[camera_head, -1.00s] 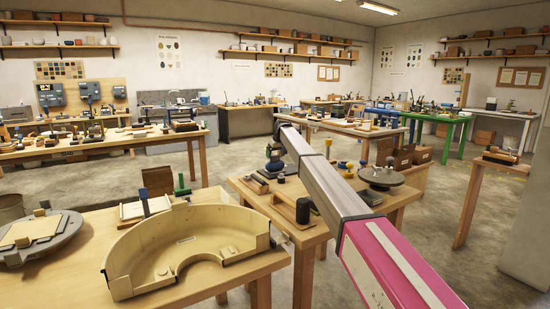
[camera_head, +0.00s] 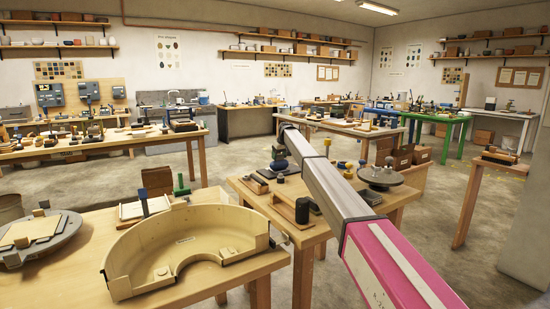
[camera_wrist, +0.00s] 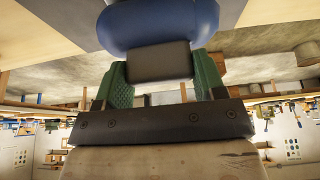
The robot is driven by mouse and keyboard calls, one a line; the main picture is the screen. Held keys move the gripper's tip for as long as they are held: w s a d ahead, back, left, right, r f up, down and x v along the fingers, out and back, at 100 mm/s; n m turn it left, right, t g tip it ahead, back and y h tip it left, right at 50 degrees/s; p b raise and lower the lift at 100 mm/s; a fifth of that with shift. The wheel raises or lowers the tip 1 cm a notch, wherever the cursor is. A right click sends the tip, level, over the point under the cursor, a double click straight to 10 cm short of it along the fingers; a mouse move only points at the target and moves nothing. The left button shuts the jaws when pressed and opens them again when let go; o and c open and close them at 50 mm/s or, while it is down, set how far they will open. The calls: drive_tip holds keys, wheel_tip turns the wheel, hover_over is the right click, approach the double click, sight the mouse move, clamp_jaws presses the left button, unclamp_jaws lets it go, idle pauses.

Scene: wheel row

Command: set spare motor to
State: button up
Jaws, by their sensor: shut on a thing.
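In the wrist view my gripper (camera_wrist: 150,88) has its green fingers shut on the dark grey block-like part (camera_wrist: 150,62) of a thing with a rounded blue body (camera_wrist: 158,24). I cannot tell whether it is the spare motor. The fingers are too small to make out there.
The middle table also holds a dark upright cylinder (camera_head: 302,210), wooden blocks and a grey round plate (camera_head: 381,176). A near table (camera_head: 190,291) carries a curved beige tray (camera_head: 128,285) and a grey turntable (camera_head: 63,240). Open floor lies between the tables.

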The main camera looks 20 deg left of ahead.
drive_tip(key=shift+w+d, duration=0.55)
drive_tip(key=shift+w, duration=0.1)
drive_tip(key=o, duration=1.3)
drive_tip(key=shift+s+r, duration=0.1)
drive_tip(key=shift+r, duration=0.05)
drive_tip(key=v, duration=1)
drive_tip(key=shift+d+r, duration=0.1)
drive_tip(key=shift+r, duration=0.2)
drive_tip(key=shift+s, duration=0.1)
